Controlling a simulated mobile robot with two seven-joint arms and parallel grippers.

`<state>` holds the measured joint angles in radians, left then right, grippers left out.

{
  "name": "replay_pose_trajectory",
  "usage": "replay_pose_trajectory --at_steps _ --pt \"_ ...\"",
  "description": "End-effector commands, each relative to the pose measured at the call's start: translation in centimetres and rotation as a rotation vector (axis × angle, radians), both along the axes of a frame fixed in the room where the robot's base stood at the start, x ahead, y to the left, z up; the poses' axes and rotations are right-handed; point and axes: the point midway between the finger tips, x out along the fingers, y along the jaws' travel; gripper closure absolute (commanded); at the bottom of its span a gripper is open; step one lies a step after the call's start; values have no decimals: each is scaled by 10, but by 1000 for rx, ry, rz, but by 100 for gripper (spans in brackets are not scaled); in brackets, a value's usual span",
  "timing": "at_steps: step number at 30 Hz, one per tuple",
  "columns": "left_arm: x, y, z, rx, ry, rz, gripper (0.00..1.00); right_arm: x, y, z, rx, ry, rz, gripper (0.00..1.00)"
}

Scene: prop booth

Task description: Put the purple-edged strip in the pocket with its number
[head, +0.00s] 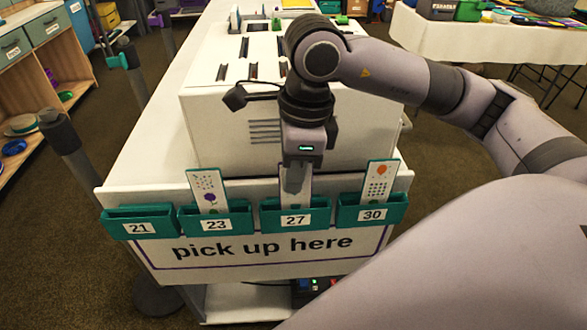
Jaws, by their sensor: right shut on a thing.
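My right gripper (297,180) points down over the pocket numbered 27 (268,218) and is shut on a pale strip (307,172). The strip is mostly hidden by the gripper, so its edge colour and picture cannot be told. Its lower end meets the pocket's rim; how deep it sits is unclear. A strip with an orange balloon (379,181) stands in the pocket numbered 30 (398,213). The pocket numbered 21 (112,228) looks empty. My left gripper is not in view.
A white box (225,130) with dark slots stands behind the pockets, with several strips and small clips at its far end. A "pick up here" sign (262,247) is below the pockets. A post (75,155) stands at left, and a white-clothed table (480,42) at back right.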

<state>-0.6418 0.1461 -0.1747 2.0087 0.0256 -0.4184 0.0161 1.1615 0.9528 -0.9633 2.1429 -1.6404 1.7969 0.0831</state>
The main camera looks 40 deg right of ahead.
Motion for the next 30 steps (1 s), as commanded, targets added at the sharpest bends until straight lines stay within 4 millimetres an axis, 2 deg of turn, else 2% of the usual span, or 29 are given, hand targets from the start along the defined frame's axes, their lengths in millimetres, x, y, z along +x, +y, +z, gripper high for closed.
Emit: replay_pose_trajectory --at_steps 11,12,14,23,26,30 --pt "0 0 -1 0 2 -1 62 0 0 -1 0 0 0 100" --pt "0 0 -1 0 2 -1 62 0 0 -1 0 0 0 79" --pt "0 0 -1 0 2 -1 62 0 0 -1 0 0 0 62" --pt "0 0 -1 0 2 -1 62 0 0 0 0 -1 0 62" --pt "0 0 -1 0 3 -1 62 0 -1 9 1 -4 -1 62" --pt "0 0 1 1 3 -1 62 -1 -3 32 1 -5 -1 62"
